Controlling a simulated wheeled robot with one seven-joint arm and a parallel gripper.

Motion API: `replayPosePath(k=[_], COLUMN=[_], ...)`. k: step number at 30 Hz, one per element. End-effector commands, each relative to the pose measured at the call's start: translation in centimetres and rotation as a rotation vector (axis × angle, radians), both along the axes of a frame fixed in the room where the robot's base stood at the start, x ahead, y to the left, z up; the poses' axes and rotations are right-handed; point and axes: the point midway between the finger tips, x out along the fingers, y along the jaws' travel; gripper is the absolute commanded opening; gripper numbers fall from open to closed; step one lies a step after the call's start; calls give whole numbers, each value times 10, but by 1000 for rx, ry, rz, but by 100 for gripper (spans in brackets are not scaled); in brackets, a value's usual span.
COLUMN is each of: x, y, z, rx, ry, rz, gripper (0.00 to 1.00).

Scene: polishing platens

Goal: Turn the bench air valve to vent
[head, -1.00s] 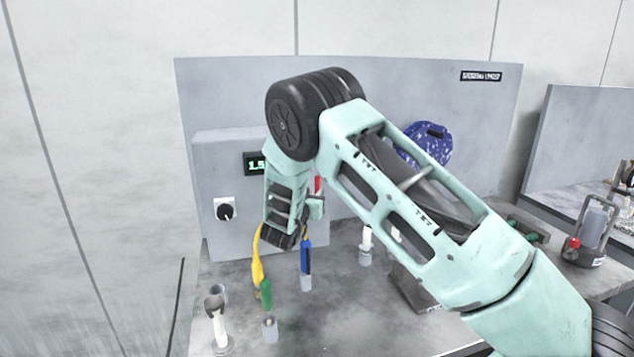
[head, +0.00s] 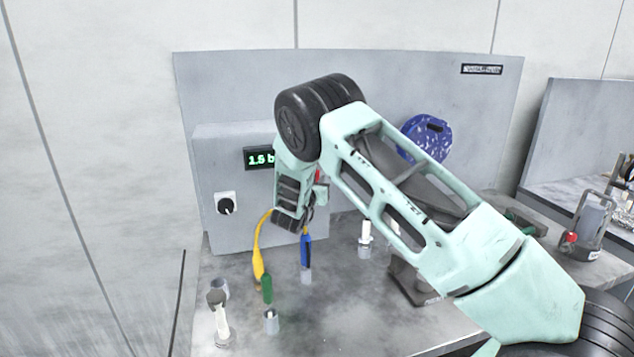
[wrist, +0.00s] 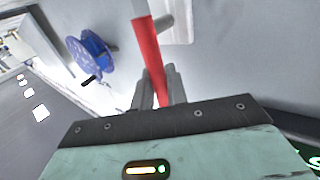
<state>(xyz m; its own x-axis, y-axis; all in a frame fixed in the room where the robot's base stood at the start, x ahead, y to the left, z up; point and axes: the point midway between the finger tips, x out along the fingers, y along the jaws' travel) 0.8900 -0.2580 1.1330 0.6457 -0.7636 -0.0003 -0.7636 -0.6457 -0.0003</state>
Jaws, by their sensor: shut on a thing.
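The red valve lever (wrist: 150,55) runs down between the fingers of my gripper (wrist: 158,88) in the wrist view. My gripper is shut on the lever. A pale fitting (wrist: 178,20) shows behind the lever's far end. In the head view only a small red piece of the lever (head: 318,176) shows beside my wrist. My wrist hides the fingertips and most of the valve there. I cannot read any valve position marks.
A green-lit display (head: 259,158) and a black knob (head: 225,205) are on the grey panel. A yellow tool (head: 258,250), a blue tool (head: 306,250) and several small holders stand on the bench below. A blue reel (head: 427,138) hangs at right.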

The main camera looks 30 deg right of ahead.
Motion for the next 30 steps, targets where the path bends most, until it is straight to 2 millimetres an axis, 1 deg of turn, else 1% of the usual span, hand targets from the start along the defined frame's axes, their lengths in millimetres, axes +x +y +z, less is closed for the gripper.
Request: replayPosePath(k=[5,11,17,30], x=[-1,-2,-4,-10], y=[-1,-7,-15,-34], z=[-1,-2,-4,-15], rx=[23,109,262,663], ry=[-7,-33,-78,-194], rz=[-1,-2,-2,-2], gripper=[0,0,0,0])
